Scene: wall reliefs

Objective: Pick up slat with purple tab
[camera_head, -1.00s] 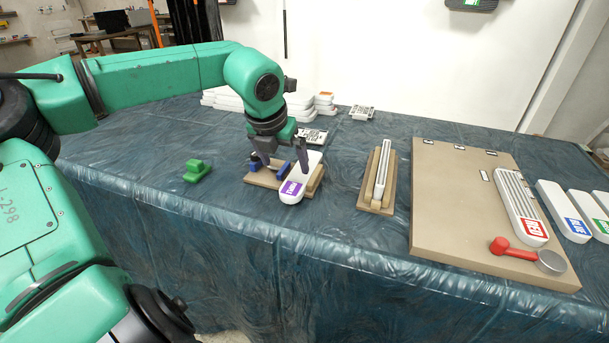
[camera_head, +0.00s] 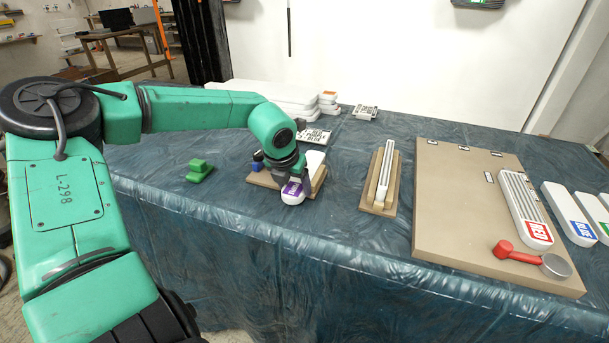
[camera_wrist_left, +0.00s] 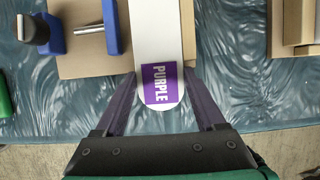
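The white slat with the purple tab (camera_head: 293,194) lies over a tan board (camera_head: 264,181), its rounded near end overhanging the front edge. In the left wrist view its tab (camera_wrist_left: 160,83) reads PURPLE. My left gripper (camera_head: 294,186) is low over this end. In the wrist view my left gripper's dark fingers (camera_wrist_left: 160,78) stand one on each side of the tab end, close to its edges. They look open; whether they touch the slat is hard to tell. The slat's middle is partly hidden by my wrist in the head view. My right gripper is out of view.
Blue clamp parts (camera_wrist_left: 115,25) stand on the board left of the slat. A green block (camera_head: 199,170) sits further left. A narrow tan holder (camera_head: 379,185), a large tan panel with a red-tab slat (camera_head: 526,208) and a red-handled tool (camera_head: 532,258) are to the right.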

